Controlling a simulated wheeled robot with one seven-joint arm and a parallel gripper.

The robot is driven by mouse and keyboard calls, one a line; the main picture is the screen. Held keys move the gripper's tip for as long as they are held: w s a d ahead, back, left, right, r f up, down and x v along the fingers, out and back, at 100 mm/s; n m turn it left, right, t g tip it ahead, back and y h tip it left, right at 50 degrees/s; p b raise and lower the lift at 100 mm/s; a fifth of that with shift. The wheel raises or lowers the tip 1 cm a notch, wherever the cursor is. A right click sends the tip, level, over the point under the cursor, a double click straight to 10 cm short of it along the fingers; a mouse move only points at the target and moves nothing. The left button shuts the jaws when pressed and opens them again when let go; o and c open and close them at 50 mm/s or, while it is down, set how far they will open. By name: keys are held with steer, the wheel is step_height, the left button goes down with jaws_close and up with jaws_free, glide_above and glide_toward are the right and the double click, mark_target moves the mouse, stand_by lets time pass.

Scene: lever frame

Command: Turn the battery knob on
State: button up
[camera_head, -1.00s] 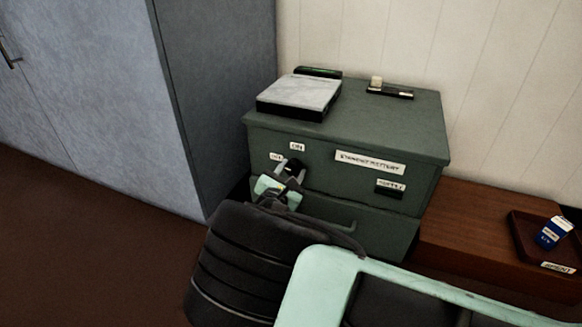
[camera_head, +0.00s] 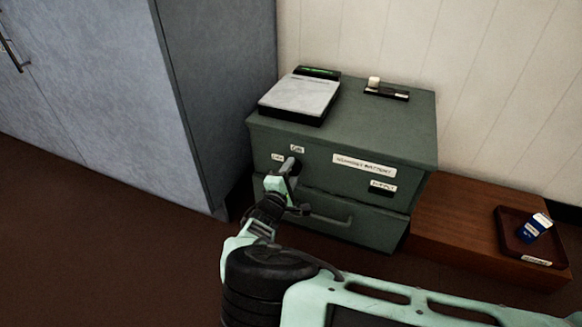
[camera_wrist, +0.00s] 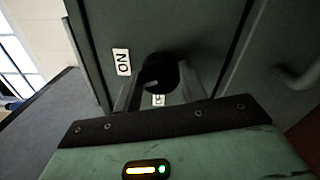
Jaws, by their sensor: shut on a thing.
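The battery knob (camera_wrist: 160,74) is a dark round knob on the front of the green cabinet (camera_head: 410,140). My gripper (camera_head: 289,172) is at the knob, with its fingers on either side of it in the wrist view, shut on it. The ON label (camera_wrist: 122,62) is a white tag left of the knob in the wrist view; it also shows above the knob in the head view (camera_head: 297,149). A second small label (camera_head: 277,157) lies left of the knob in the head view; in the wrist view it is partly hidden between the fingers.
A scale-like device (camera_head: 299,98) and a small black switch-like unit (camera_head: 386,91) sit on the cabinet top. A drawer handle (camera_head: 332,220) juts out below the knob. A low wooden bench (camera_head: 455,235) with a tray (camera_head: 512,246) and a blue box (camera_head: 535,228) stands right. A grey-blue locker (camera_head: 190,100) stands close left.

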steer(key=m+p, duration=0.2)
steer(key=m, duration=0.2)
steer(key=shift+m, duration=0.4)
stand_by(0.4)
steer(key=o, duration=1)
steer(key=shift+s, duration=0.15)
steer(key=p+v, duration=0.4)
steer(key=v, duration=1.3)
steer(key=shift+s+a+f+p, duration=0.1)
steer(key=shift+a+p, duration=0.1)
steer(key=shift+p, duration=0.2)
